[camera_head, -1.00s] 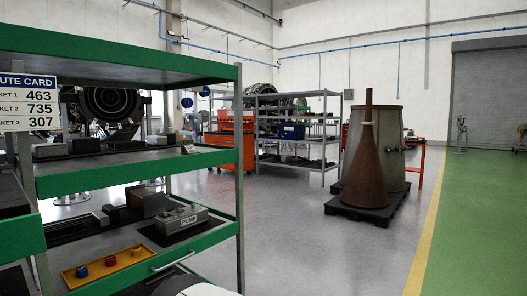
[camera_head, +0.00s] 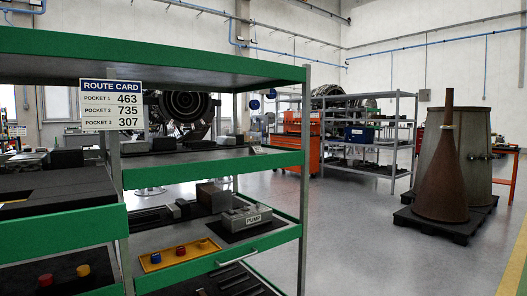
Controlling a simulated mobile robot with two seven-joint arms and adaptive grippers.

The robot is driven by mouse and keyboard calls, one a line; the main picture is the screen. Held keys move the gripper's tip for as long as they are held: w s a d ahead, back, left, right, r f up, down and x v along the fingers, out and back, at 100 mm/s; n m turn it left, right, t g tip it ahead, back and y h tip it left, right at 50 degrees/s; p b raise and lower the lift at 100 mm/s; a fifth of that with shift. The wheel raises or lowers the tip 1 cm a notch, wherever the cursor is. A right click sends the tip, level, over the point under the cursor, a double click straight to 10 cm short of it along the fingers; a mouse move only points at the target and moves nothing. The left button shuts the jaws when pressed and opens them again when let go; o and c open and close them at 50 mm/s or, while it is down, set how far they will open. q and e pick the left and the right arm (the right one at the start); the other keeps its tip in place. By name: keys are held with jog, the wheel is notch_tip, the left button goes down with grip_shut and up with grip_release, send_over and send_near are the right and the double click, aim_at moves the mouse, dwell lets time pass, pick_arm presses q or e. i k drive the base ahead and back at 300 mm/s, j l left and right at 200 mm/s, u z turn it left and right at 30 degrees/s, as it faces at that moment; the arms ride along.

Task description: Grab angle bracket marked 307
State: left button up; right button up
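No angle bracket marked 307 can be made out. A route card (camera_head: 111,104) on the green shelf rack (camera_head: 215,172) lists pocket 1 as 463, pocket 2 as 735 and pocket 3 as 307. Grey and dark blocks (camera_head: 212,197) and a grey part labelled PUMP (camera_head: 246,219) sit on the rack's lower shelf. Any marks on the smaller parts are too small to read. Neither of my grippers shows in the head view.
An orange cabinet (camera_head: 302,140) and a grey rack (camera_head: 372,135) stand behind. A rusty cone (camera_head: 441,180) stands on a black pallet (camera_head: 436,228) at right. Grey floor between is clear.

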aim_at(255, 148)
jog(key=i+l+u, duration=0.3)
jog(key=i+l, duration=0.65)
